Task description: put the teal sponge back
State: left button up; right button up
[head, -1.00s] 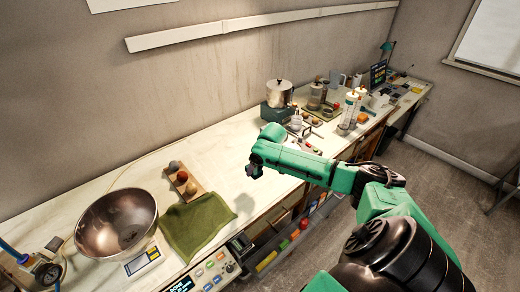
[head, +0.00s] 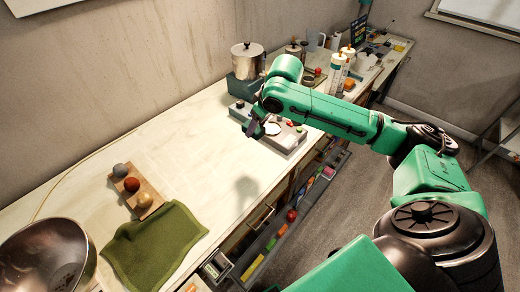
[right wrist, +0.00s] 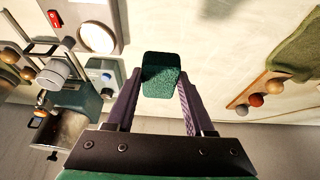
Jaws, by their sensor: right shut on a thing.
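The teal sponge (right wrist: 162,78) shows between the fingertips of my right gripper (right wrist: 160,85) in the right wrist view. The gripper is shut on it, one finger along each side. In the head view my right gripper (head: 251,127) is over the worktop, by the left end of a grey device with a white disc. The sponge is mostly hidden there by the gripper and arm. My left gripper is out of view.
The grey device (head: 289,140) stands close to my gripper. A steel pot (head: 248,61) and white bottles (head: 338,70) stand behind it. A wooden rack with balls (head: 149,205), a green cloth (head: 155,248) and a steel bowl (head: 40,262) lie left. The worktop's middle is clear.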

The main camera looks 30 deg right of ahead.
send_over(254, 157)
jog(key=s, duration=0.2)
notch_tip(254, 157, down, 6)
jog(key=f, duration=0.2)
jog(key=w+d+f+p, duration=0.1)
jog(key=shift+f, duration=0.1)
jog(key=f, duration=0.3)
jog(key=shift+s+a, duration=0.2)
jog(key=shift+a, duration=0.05)
jog(key=shift+f, duration=0.2)
jog(key=shift+d+f, duration=0.1)
jog(key=shift+f, duration=0.05)
jog(key=o, duration=1.3)
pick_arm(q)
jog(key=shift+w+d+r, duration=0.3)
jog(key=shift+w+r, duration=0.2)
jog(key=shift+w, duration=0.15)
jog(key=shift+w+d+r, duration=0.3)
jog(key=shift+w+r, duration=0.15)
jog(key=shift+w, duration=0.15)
